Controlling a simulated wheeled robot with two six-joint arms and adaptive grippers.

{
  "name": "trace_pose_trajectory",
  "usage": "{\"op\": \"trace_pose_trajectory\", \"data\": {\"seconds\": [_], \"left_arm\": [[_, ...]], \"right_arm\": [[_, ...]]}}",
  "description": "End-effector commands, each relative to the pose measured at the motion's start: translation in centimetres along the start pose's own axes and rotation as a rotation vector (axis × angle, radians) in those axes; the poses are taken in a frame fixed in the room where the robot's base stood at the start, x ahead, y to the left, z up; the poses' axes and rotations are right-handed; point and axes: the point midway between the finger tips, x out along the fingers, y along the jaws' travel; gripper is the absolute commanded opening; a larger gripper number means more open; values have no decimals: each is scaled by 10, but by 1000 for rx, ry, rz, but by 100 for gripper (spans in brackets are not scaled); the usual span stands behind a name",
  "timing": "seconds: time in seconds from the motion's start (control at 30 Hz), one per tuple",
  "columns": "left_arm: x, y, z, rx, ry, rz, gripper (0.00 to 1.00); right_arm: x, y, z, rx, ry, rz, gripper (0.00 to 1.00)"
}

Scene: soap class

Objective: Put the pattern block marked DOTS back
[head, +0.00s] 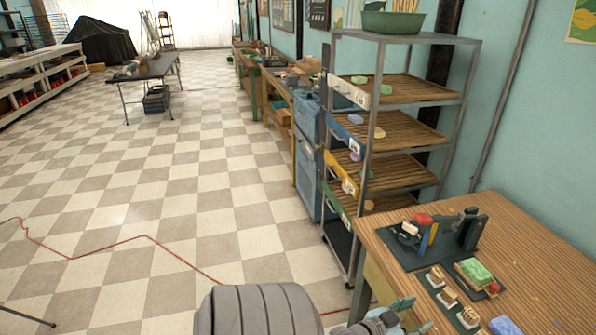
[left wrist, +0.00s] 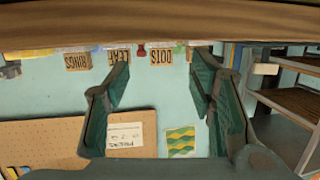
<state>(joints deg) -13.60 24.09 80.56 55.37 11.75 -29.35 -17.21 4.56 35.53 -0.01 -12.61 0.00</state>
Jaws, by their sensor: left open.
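A small tan block marked DOTS (left wrist: 161,57) shows upside down in the left wrist view, past my fingertips and between them. Tan blocks marked LEAF (left wrist: 118,57) and RINGS (left wrist: 78,61) are to its left. Another tan piece is partly hidden behind the right finger. My left gripper (left wrist: 160,72) is open and empty, low beside the table's left edge. My right gripper is not in view.
The wooden table (head: 545,255) bears a dark stand (head: 468,230), a green soap slab (head: 474,271) and a blue piece (head: 505,325). A shelf rack (head: 408,90) stands behind it. A red cable (head: 100,250) crosses the open checkered floor at left.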

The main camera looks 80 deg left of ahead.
Motion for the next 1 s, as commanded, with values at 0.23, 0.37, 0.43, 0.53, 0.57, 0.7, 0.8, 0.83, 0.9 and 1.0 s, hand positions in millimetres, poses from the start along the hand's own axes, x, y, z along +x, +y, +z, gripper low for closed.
{"op": "trace_pose_trajectory", "data": {"seconds": [0.23, 0.37, 0.43, 0.53, 0.57, 0.7, 0.8, 0.83, 0.9, 1.0], "left_arm": [[-109, 28, 238, 87, -619, 31, 50], [-224, 52, 341, 139, -991, 64, 50], [-272, 61, 368, 164, -1128, 79, 50], [-312, 68, 386, 189, -1234, 92, 50], [-317, 69, 388, 193, -1247, 94, 50], [-320, 68, 389, 196, -1255, 94, 50], [-320, 68, 389, 197, -1254, 94, 50], [-320, 68, 389, 197, -1254, 94, 50], [-320, 68, 389, 197, -1253, 94, 50], [-319, 68, 389, 197, -1252, 95, 50]], "right_arm": [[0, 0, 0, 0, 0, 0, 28], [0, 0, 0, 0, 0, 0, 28], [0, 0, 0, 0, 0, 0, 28], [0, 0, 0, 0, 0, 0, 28], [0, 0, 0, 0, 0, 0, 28], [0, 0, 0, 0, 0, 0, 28], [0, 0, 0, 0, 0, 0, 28], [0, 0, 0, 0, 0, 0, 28], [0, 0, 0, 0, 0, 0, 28], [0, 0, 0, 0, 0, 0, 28]]}}
